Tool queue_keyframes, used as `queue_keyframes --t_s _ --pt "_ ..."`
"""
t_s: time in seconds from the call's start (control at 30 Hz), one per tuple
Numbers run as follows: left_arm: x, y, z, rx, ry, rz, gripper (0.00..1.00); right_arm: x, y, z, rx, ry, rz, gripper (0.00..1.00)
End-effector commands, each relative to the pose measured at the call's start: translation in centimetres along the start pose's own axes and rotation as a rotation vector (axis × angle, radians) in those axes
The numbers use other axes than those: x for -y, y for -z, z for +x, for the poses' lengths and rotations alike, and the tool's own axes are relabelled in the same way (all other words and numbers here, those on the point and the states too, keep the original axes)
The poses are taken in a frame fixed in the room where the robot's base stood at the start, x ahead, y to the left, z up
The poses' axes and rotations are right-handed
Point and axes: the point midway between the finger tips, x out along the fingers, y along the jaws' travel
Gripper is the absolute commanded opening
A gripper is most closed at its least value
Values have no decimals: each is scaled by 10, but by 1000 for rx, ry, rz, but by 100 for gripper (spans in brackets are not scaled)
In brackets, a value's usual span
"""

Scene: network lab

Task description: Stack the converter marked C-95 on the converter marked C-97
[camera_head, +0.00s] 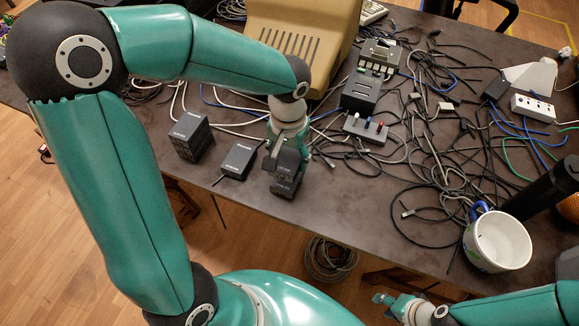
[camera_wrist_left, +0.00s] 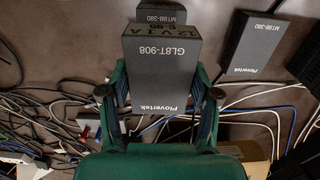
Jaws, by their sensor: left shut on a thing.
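My left gripper (camera_head: 288,152) is shut on a dark converter (camera_wrist_left: 160,75). In the left wrist view its face reads GL8T-908 and its edge seems to read C-95. A second dark converter, marked MT8B-380 (camera_wrist_left: 162,14), shows just beyond it; in the head view this one (camera_head: 285,188) lies on the table below the held one. I cannot tell whether the two touch. No C-97 mark is legible. My right gripper (camera_head: 390,301) is low in the head view, away from the converters; its opening is unclear.
Another flat converter (camera_head: 239,160) and a taller dark block (camera_head: 190,136) stand to the left on the table. A beige case (camera_head: 302,38) is behind. Tangled cables, a switch strip (camera_head: 366,129) and a mug (camera_head: 497,241) fill the right. The table's front edge is close.

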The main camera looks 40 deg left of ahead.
Motion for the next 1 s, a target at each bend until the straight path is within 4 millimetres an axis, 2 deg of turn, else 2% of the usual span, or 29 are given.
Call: queue_keyframes --t_s 0.33,0.77,0.8,0.9,1.0 --pt "0 -1 40 3 0 -1 16 -2 0 4 0 0 0 40" --pt "0 0 48 0 -1 -1 16 -3 0 8 0 0 0 40" --pt "0 0 46 0 -1 -1 69 -2 0 7 0 0 0 40" --pt "0 0 46 1 -1 -1 85 -2 0 6 0 0 0 40" --pt "0 0 46 1 -1 -1 87 -2 0 6 0 0 0 40"
